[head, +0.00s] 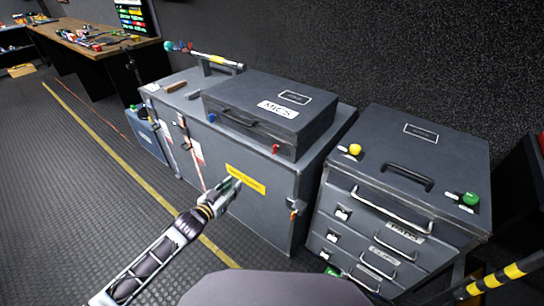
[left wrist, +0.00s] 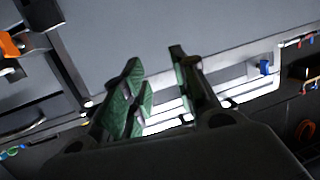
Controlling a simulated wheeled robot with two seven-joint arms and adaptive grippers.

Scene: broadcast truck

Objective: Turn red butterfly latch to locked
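The red butterfly latch (head: 275,150) is a small red piece on the front of the dark grey MICS case (head: 255,130), near its right end. A blue latch (head: 211,117) sits on the same front near the left end. The red latch's exact turn is too small to read. My left gripper (head: 232,183) is in front of the large grey crate, below and left of the red latch, apart from it. In the left wrist view its green-padded fingers (left wrist: 158,62) stand apart with nothing between them. My right gripper is not in view.
The MICS case lies on the large grey crate (head: 270,205), which has a yellow label and an orange latch (head: 294,204). A drawer case (head: 440,160) with yellow and green knobs stands to the right. A yellow-and-black striped bar (head: 505,274) is at lower right. Floor (head: 60,200) at left is clear.

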